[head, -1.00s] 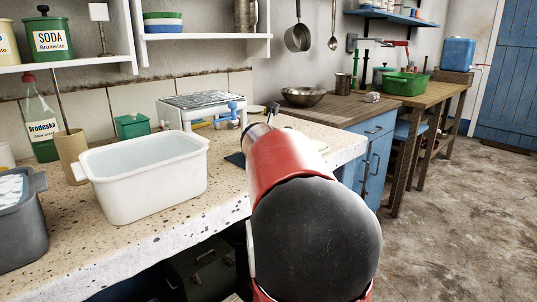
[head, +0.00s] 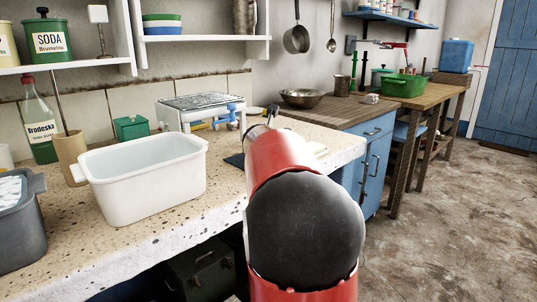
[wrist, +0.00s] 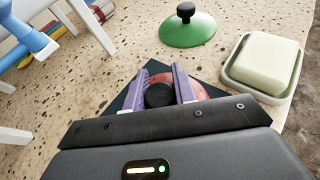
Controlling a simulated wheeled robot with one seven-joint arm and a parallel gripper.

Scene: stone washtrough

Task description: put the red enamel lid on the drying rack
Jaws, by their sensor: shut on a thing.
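The red enamel lid (wrist: 200,91) shows in the wrist view, partly covered by my gripper (wrist: 161,90). Its black knob (wrist: 158,95) sits between the two purple fingers, which are shut on it. The lid is over a dark blue mat (wrist: 124,98); I cannot tell whether it touches it. In the head view my red arm hides the lid and gripper. A white stand with a grey grid top, apparently the drying rack (head: 203,101), stands at the back of the counter. Its white legs (wrist: 93,25) show at the upper left in the wrist view.
A green lid (wrist: 190,32) and a soap dish with white soap (wrist: 268,62) lie close to my gripper. A large white basin (head: 145,185) stands left on the speckled counter (head: 180,228). A shelf (head: 200,37) hangs above.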

